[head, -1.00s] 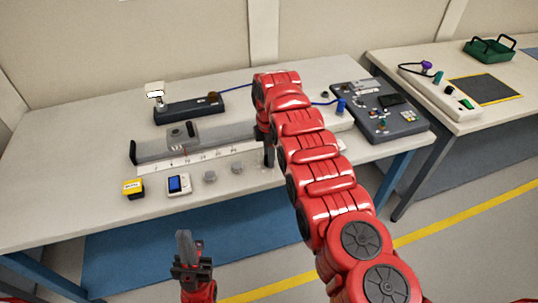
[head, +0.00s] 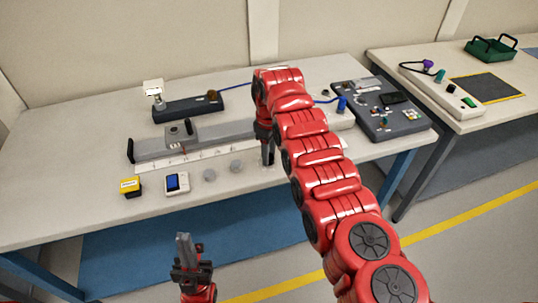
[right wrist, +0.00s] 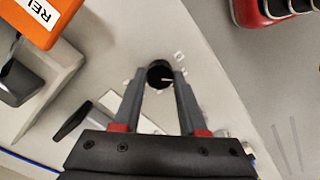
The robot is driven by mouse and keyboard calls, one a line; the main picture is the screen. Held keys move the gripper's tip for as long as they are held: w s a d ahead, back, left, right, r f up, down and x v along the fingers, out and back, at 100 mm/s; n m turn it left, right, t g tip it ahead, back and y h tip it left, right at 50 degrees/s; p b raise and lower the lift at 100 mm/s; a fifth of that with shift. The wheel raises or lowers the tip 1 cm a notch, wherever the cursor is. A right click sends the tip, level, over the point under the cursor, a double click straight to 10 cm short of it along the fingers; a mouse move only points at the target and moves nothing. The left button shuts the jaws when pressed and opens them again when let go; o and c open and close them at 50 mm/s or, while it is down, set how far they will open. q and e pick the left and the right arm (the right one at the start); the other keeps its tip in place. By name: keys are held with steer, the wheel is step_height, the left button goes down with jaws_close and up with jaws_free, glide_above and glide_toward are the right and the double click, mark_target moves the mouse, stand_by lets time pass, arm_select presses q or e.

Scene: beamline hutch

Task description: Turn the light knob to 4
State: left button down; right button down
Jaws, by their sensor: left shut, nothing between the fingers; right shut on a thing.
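The light knob (right wrist: 160,74) is a small round black knob with a pale pointer line in the right wrist view. The line points to the right in that picture, and small pale marks ring the knob, too blurred to read. My right gripper (right wrist: 160,81) is shut on the knob, a fingertip on each side. In the head view my right gripper (head: 268,154) reaches down at the bench, and the knob cannot be made out there. My left gripper (head: 183,240) is shut and empty, in front of the bench edge.
On the bench (head: 70,150) stand a grey rail (head: 220,132), a yellow box (head: 131,186), a white meter with a blue screen (head: 177,183) and two grey knobs (head: 209,175). A dark panel (head: 380,110) lies at right. The bench front left is clear.

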steer(key=m, duration=0.3)
steer(key=shift+m+b, duration=0.4)
steer(key=m, duration=0.3)
steer(key=shift+m+b, duration=0.3)
steer(key=m, duration=0.3)
steer(key=shift+m, duration=0.3)
steer(key=m, duration=0.3)
steer(key=shift+m+b, duration=0.3)
steer(key=m, duration=0.6)
steer(key=shift+p, duration=0.35)
steer(key=m, duration=0.6)
steer(key=shift+m, duration=0.3)
steer(key=shift+c, duration=2.2)
jaws_free()
